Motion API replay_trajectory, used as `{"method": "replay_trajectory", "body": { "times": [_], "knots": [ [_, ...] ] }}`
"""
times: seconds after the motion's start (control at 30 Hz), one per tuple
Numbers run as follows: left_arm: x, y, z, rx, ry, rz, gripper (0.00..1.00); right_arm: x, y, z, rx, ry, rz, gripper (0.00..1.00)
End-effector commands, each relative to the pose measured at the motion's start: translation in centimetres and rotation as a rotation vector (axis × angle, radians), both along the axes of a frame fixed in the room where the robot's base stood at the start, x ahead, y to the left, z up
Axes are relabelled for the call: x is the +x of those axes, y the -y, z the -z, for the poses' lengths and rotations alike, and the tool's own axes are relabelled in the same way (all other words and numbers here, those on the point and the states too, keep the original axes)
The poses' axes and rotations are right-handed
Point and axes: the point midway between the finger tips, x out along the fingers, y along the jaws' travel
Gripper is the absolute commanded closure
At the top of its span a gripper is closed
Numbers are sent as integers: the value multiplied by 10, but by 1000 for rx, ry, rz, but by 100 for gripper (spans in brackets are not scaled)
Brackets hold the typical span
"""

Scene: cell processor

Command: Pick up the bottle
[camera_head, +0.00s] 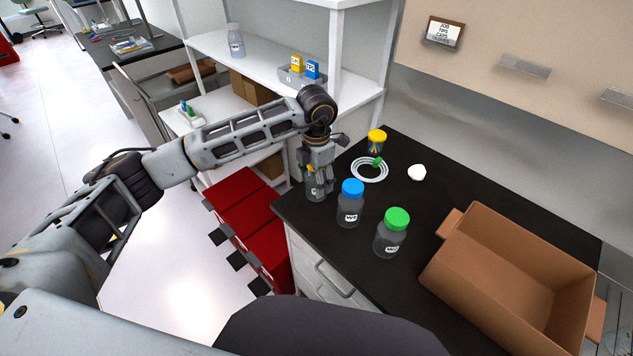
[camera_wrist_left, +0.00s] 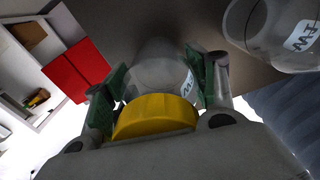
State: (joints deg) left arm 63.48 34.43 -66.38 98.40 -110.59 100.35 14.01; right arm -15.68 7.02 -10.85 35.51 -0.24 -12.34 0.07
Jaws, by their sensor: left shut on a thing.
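My left gripper (camera_head: 319,172) is at the far left corner of the black bench. It is shut on a clear bottle (camera_head: 318,189) with a label. In the left wrist view the yellow cap (camera_wrist_left: 155,113) of this bottle sits between the two green-padded fingers, and its clear body (camera_wrist_left: 158,72) extends beyond them. I cannot tell whether the bottle touches the bench. A blue-capped bottle (camera_head: 350,206) and a green-capped bottle (camera_head: 391,236) stand upright to the right. My right gripper is not in view.
A small yellow-lidded jar (camera_head: 376,143), a white coil (camera_head: 369,172) and a white lump (camera_head: 417,172) lie behind on the bench (camera_head: 330,240). A brown open tray (camera_head: 470,276) fills the right side. Red bins (camera_head: 240,222) and white shelving (camera_head: 357,98) stand beyond the bench edge.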

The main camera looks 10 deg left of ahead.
Motion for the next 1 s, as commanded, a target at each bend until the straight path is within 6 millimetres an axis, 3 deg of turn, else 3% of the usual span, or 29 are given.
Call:
{"method": "replay_trajectory", "body": {
  "times": [0.37,0.73,1.0],
  "knots": [
    [1,0,-12,0,1,0,66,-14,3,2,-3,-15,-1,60],
    [1,0,-64,-1,4,0,66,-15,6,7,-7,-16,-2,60],
    [0,0,-93,-1,1,1,66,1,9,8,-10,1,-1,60]
  ]
}}
